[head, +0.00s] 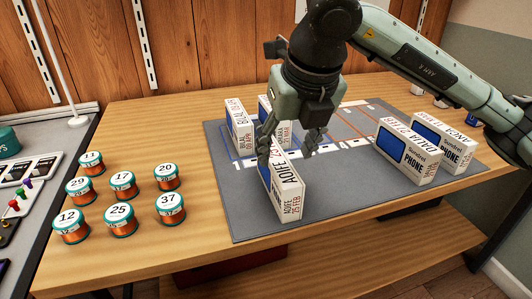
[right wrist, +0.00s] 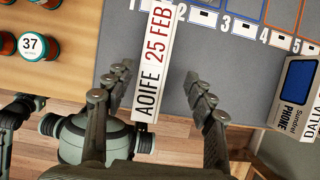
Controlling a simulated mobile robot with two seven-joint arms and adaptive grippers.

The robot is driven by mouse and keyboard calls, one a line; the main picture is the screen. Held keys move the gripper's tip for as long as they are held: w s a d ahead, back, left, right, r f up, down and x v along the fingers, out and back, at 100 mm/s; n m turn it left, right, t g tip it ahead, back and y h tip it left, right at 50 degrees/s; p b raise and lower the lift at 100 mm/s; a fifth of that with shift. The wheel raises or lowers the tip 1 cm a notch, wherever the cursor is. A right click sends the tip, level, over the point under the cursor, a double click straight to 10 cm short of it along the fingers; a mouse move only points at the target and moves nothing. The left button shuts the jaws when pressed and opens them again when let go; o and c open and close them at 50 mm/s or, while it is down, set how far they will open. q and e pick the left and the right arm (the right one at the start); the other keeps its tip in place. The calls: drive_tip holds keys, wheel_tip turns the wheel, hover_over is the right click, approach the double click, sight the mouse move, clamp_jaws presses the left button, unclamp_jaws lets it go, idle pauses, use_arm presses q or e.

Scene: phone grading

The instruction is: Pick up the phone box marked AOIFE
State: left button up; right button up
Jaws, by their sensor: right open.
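The phone box marked AOIFE (head: 287,192) is a white box with red date text and a blue panel. It stands upright at the front left part of the grey mat (head: 245,205). My right gripper (head: 292,142) is open above it, pointing down. In the right wrist view the AOIFE box (right wrist: 155,62) lies between the two spread fingers of my right gripper (right wrist: 156,82), nearer the left finger. My left gripper does not show.
Box BILAL (head: 237,125) and another box (head: 264,108) stand behind. Boxes DALIA (head: 407,155) and one marked ANG (head: 443,142) stand at the right. Several numbered spools (head: 120,219) stand left. Bare wood lies between spools and mat.

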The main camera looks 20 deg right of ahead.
drive_tip(key=shift+w, duration=0.3)
drive_tip(key=shift+w+f, duration=0.15)
drive_tip(key=shift+f, duration=0.1)
drive_tip(key=shift+x, duration=0.8)
drive_tip(key=x, duration=0.2)
drive_tip(key=a+x, duration=0.1)
drive_tip(key=x, duration=0.1)
drive_tip(key=shift+f+p, duration=0.3)
drive_tip(key=shift+p, duration=0.05)
drive_tip(key=shift+w+f, duration=0.15)
drive_tip(key=shift+f, duration=0.3)
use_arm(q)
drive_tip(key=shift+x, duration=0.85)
use_arm(e)
clamp_jaws()
